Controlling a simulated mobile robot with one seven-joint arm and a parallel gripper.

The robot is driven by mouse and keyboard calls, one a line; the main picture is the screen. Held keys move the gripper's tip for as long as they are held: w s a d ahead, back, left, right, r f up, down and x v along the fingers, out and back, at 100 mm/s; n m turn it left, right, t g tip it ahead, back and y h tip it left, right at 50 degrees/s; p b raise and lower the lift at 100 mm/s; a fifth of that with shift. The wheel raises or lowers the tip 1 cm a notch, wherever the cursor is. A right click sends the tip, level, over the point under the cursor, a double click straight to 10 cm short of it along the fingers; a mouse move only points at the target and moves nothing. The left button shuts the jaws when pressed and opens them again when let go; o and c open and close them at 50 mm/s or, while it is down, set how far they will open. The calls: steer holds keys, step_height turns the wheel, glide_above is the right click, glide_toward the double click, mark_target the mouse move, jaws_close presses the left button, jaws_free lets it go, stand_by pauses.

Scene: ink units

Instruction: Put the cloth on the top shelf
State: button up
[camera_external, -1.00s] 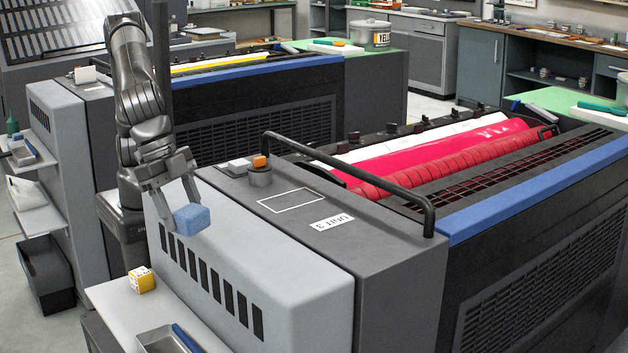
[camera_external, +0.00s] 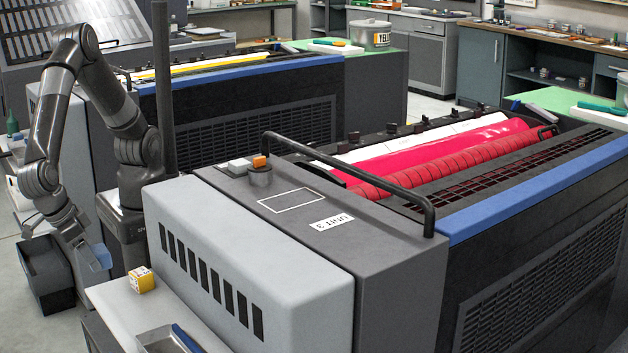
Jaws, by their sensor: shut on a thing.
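The blue cloth (camera_external: 102,257), a folded block, is held by my gripper (camera_external: 90,253) at the left. My gripper points down and is shut on the cloth, which is partly hidden by the fingers. The cloth hangs in front of the dark bin's right side in the picture, left of the near grey shelf (camera_external: 118,302); its exact depth is hard to tell. Another pale shelf (camera_external: 10,165) shows at the far left on the rear unit, largely hidden behind my arm.
The near shelf holds a yellow-and-white box (camera_external: 141,280) and a metal tray (camera_external: 160,342) with a blue item. A dark open bin (camera_external: 45,285) stands at the lower left. The grey press housing (camera_external: 240,250) rises right of the near shelf.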

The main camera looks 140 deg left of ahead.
steer(key=shift+s+d+f, duration=0.1)
steer(key=shift+s+f, duration=0.1)
steer(key=shift+s, duration=0.3)
steer(key=shift+f+n, duration=0.25)
steer(key=shift+n, duration=0.15)
glide_above(145, 318)
steer(key=d, duration=0.2)
step_height(145, 318, down, 7)
steer(key=shift+a+r, duration=0.1)
steer(key=shift+a, duration=0.05)
steer(key=shift+f, duration=2)
steer(key=o, duration=0.9)
steer(key=shift+f, duration=0.1)
steer(key=shift+o, duration=0.2)
